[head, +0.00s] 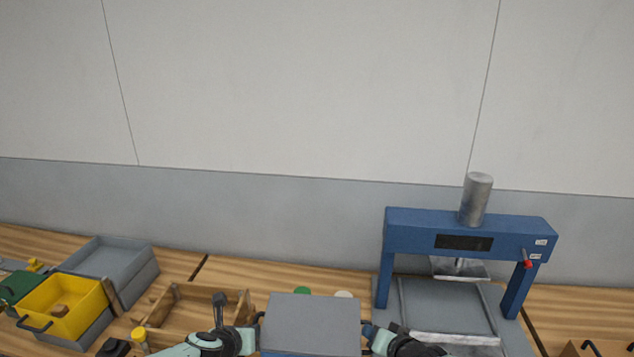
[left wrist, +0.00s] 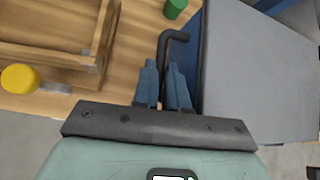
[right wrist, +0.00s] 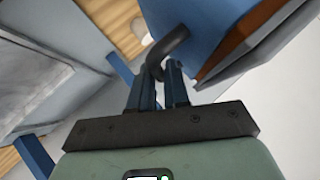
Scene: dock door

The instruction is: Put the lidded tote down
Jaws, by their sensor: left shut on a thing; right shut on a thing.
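The lidded tote (head: 312,310) is a blue box with a grey lid, at the bottom middle of the head view. Its lid fills the right of the left wrist view (left wrist: 262,75), and its blue side shows in the right wrist view (right wrist: 195,30). My left gripper (head: 258,335) is shut on the dark handle (left wrist: 170,50) at the tote's left side. My right gripper (head: 368,335) is shut on the dark handle (right wrist: 165,48) at its right side. The tote's underside is hidden in the head view, so I cannot tell there whether it touches anything.
A blue press (head: 470,228) with a grey bed stands on the wooden bench right of the tote. A wooden tray (head: 190,290), a yellow bin (head: 62,295) and a grey bin (head: 110,262) are to the left. A green object (head: 302,291) shows just behind the tote.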

